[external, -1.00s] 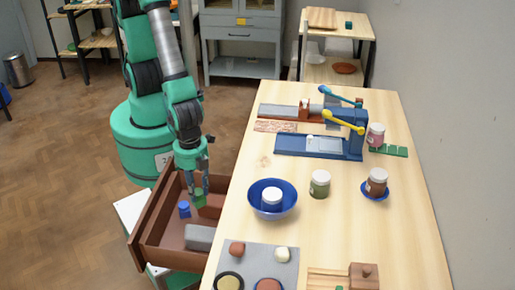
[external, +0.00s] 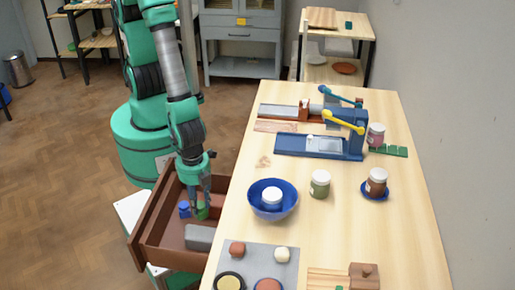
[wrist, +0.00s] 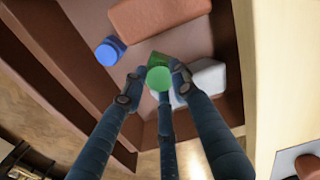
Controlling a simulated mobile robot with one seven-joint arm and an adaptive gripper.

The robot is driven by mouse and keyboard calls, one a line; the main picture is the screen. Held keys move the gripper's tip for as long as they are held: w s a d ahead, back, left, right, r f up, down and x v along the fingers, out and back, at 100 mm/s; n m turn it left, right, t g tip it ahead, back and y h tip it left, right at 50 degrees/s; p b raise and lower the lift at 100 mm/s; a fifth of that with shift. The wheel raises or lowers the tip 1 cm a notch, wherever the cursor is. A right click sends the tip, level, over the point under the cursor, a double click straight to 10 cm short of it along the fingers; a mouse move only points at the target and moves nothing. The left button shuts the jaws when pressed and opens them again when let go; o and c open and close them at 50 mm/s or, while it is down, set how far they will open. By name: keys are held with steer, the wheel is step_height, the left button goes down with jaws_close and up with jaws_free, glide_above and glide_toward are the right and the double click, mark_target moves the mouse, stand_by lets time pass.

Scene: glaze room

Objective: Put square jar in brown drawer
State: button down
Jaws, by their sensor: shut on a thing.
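The green square jar (external: 203,213) has a squarish dark green body and a round lighter green lid in the wrist view (wrist: 159,77). My gripper (external: 202,202) is shut on it, with its fingers around the jar in the wrist view (wrist: 157,84). The brown drawer (external: 152,222) is pulled open beside the table, and its wall also shows in the wrist view (wrist: 62,52). The jar is inside the drawer's outline, low down. I cannot tell whether it touches the drawer floor.
The drawer also holds a small blue jar (wrist: 110,51), a reddish-brown block (wrist: 158,14) and a grey block (external: 199,238). The wooden table (external: 330,235) borders it on the right, with a blue bowl (external: 262,209) near that edge.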

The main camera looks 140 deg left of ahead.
mark_target(201, 214)
steer(key=shift+f, duration=1.3)
steer(key=shift+f+b, duration=0.8)
steer(key=shift+f, duration=1.1)
steer(key=shift+f, duration=0.1)
steer(key=c, duration=1.6)
jaws_free()
steer(key=shift+c, duration=0.2)
step_height(201, 214, up, 12)
steer(key=p, duration=0.3)
